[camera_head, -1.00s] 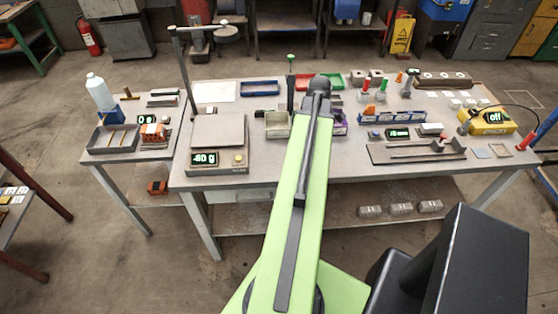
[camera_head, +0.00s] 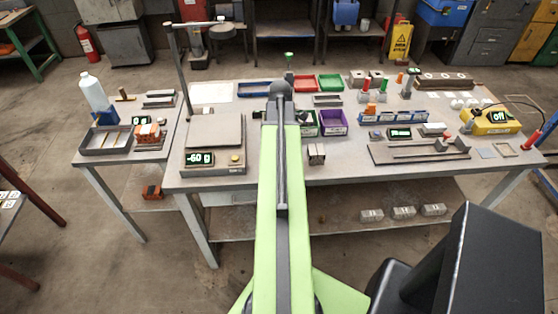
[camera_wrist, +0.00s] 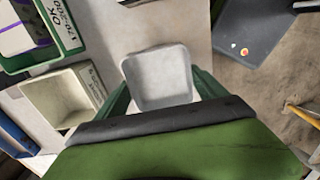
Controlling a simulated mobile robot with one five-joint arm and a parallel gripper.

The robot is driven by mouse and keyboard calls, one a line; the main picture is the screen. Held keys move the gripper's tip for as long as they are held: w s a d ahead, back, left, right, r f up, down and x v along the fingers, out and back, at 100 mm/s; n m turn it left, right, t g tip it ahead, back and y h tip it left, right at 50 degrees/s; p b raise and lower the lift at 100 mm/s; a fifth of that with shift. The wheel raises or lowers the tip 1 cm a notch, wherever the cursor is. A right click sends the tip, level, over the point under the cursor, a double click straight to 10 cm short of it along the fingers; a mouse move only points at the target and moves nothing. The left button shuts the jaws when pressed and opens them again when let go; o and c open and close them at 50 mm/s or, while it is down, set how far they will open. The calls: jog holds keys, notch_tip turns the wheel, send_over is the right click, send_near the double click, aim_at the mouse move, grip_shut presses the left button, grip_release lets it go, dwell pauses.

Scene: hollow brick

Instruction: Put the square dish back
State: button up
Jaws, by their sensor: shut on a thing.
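The square dish (camera_wrist: 160,78) is pale grey and shallow, seen in the middle of the wrist view. My gripper (camera_wrist: 161,97) is shut on it, with a green finger at each side. The tabletop lies below the dish; I cannot tell the gap. In the head view my arm hides the dish and the gripper. The bench scale (camera_head: 213,160) reads -60 g, and its plate (camera_head: 215,130) looks bare.
A beige labelled bin (camera_wrist: 57,99) and a green bin (camera_wrist: 48,30) lie left in the wrist view. A purple bin (camera_head: 333,123) and a small brown block (camera_head: 316,153) show right of my arm. A fixture (camera_head: 420,150) lies further right.

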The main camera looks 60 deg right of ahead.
notch_tip(320, 180, down, 4)
jog(key=b, duration=0.4)
jog(key=shift+f, duration=0.15)
jog(key=shift+r, duration=0.2)
jog(key=shift+f, duration=0.15)
jog(key=o, duration=1.3)
notch_tip(320, 180, up, 12)
jog(key=p, duration=1.2)
